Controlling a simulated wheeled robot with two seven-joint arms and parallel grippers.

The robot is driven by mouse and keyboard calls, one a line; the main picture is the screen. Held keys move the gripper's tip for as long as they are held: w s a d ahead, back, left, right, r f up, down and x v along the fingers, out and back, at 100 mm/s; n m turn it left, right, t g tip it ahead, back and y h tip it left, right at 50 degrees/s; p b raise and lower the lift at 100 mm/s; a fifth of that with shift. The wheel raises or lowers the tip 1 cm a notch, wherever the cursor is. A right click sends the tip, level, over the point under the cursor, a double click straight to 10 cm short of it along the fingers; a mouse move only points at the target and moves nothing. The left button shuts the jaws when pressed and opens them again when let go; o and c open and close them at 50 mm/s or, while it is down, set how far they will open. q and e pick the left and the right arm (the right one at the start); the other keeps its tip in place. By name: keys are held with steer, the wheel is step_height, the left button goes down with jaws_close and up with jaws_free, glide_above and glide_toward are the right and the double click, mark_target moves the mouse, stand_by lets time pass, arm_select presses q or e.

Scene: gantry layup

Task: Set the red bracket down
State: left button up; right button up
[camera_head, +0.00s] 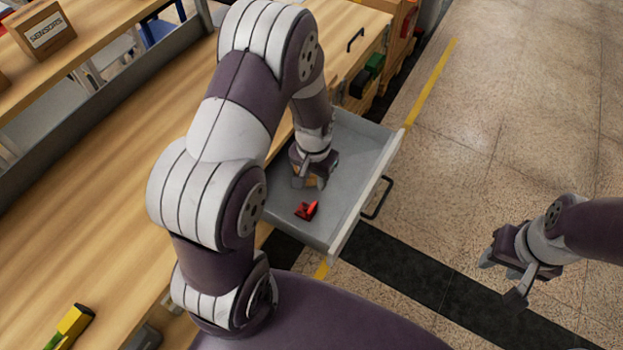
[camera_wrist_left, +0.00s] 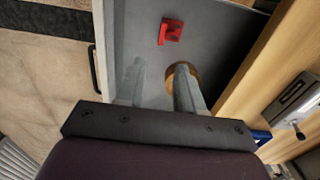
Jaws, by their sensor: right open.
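The red bracket (camera_head: 306,210) lies on the floor of the open grey drawer (camera_head: 352,150), toward its near end. It also shows in the left wrist view (camera_wrist_left: 171,31), beyond the fingertips and apart from them. My left gripper (camera_head: 309,181) reaches down into the drawer beside the bracket. In the left wrist view its fingers (camera_wrist_left: 158,82) stand apart with nothing held between them. A round brown object (camera_wrist_left: 184,72) in the drawer is partly hidden behind one finger. My right gripper (camera_head: 504,276) is open and empty over the floor at the right.
The drawer's front wall has a dark handle (camera_head: 377,198). The wooden bench (camera_head: 110,170) lies to the left, with a yellow and black tool (camera_head: 70,325) at its near end. A sensors box (camera_head: 43,28) stands on the shelf. The speckled floor (camera_head: 520,110) at right is clear.

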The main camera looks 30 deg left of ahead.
arm_select(q)
steer(key=s+d+r+t, duration=0.1)
steer(key=s+d+r, duration=0.2)
steer(key=s+r, duration=0.6)
step_height(320, 180, up, 4)
steer(key=shift+f+n, duration=0.1)
steer(key=shift+n, duration=0.2)
